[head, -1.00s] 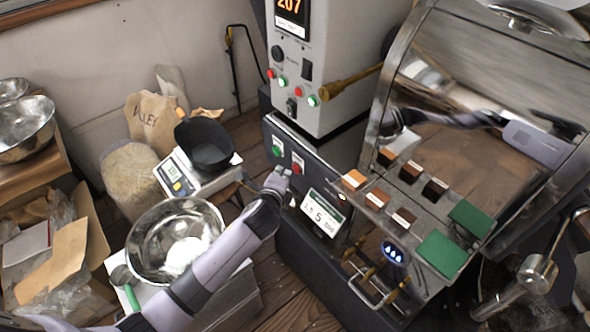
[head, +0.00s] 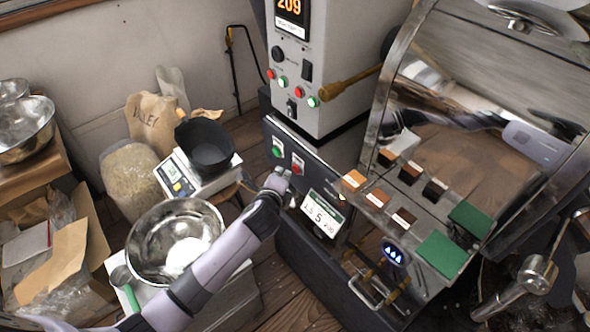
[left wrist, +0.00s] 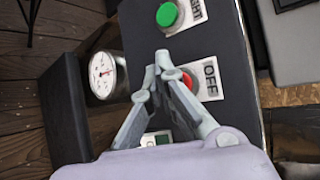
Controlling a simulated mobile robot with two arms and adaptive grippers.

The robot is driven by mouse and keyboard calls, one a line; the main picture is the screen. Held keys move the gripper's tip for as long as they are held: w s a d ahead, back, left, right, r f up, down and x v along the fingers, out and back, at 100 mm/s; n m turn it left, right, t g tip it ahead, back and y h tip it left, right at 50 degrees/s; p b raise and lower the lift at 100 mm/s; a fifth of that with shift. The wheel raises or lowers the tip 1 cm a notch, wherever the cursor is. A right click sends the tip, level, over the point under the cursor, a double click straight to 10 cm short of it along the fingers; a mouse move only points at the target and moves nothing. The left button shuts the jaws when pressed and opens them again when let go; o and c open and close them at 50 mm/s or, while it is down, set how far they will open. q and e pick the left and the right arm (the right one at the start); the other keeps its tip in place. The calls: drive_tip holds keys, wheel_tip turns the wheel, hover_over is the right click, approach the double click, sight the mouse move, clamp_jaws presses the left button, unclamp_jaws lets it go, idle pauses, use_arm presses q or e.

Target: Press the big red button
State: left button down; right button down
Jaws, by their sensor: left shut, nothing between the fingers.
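The red button (head: 298,169) sits on the dark front panel, below and right of a green button (head: 277,151). In the left wrist view the red button (left wrist: 188,80) is beside an OFF label, and the green button (left wrist: 167,14) is beside its own label. My left gripper (head: 284,173) is shut and empty, with its tips close to the red button, at its left in the head view. In the left wrist view the fingertips (left wrist: 161,64) partly cover the red button. I cannot tell whether they touch it. My right gripper is not in view.
A grey control box (head: 318,60) with small red and green lights stands above the panel. A steel bowl (head: 176,242) and a scale with a black container (head: 205,150) are to the left.

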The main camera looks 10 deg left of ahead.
use_arm(q)
drive_tip(key=shift+w, duration=0.1)
drive_tip(key=shift+w+d, duration=0.25)
idle(0.3)
drive_tip(key=shift+w+d, duration=0.3)
drive_tip(key=shift+w, duration=0.05)
idle(0.7)
drive_tip(key=shift+s+a+p, duration=0.15)
drive_tip(key=shift+p, duration=0.2)
drive_tip(key=shift+s+a+p, duration=0.4)
drive_tip(key=shift+s, duration=0.15)
